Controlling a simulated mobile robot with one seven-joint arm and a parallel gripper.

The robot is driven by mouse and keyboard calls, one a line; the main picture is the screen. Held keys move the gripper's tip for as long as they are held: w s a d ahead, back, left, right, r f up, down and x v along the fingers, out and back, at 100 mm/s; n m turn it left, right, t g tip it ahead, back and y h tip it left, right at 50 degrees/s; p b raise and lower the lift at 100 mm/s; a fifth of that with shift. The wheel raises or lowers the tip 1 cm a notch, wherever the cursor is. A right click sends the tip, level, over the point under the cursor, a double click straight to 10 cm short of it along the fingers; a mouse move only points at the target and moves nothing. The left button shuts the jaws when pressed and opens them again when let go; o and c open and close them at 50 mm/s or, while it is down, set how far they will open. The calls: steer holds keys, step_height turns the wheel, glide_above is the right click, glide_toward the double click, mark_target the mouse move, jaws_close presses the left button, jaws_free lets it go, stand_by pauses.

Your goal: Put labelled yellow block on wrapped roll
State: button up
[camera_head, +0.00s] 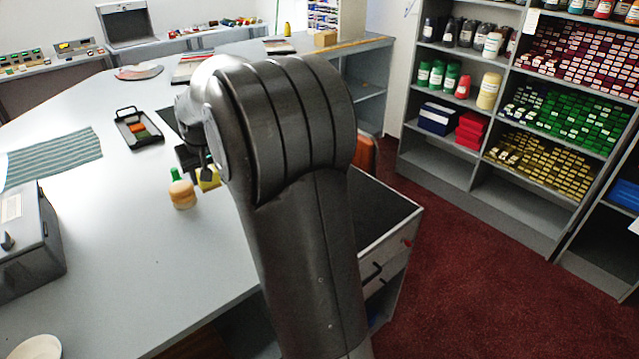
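A small yellow block (209,182) shows just below my gripper (205,172), partly covered by the gripper and my arm. Its label cannot be made out. My gripper is small and mostly hidden behind my arm; a dark finger reaches down at the block. I cannot tell whether the fingers are closed on the block or whether the block touches the counter. A rounded tan roll (182,195) with a green tip stands upright on the grey counter, just left of the block. It looks like the wrapped roll. The gripper is apart from it.
A black tray (138,128) with coloured pieces lies behind the roll. A striped cloth (55,157) lies at left, a grey box (32,240) at front left, and a white bowl (38,347) at the near corner. The counter (140,270) in front of the roll is clear.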

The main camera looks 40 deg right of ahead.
steer(key=s+d+f+m, duration=0.1)
steer(key=s+d, duration=0.3)
steer(key=d, duration=0.9)
steer(key=s+d+f+m+h, duration=0.15)
steer(key=s+d, duration=0.25)
steer(key=d, duration=0.9)
steer(key=s+d+f+m, duration=0.15)
steer(key=s+d, duration=0.25)
steer(key=d, duration=0.9)
steer(key=shift+n, duration=0.3)
steer(key=w+a+f, duration=0.1)
steer(key=w+f, duration=0.1)
steer(key=w, duration=0.1)
steer(key=w+a+f, duration=0.1)
steer(key=w+f, duration=0.1)
steer(key=w, duration=0.1)
steer(key=w+a+f, duration=0.2)
steer(key=w, duration=0.2)
steer(key=shift+a+f, duration=0.1)
steer(key=shift+f, duration=2.35)
steer(key=shift+f, duration=0.2)
steer(key=o, duration=1)
steer(key=shift+r, duration=0.1)
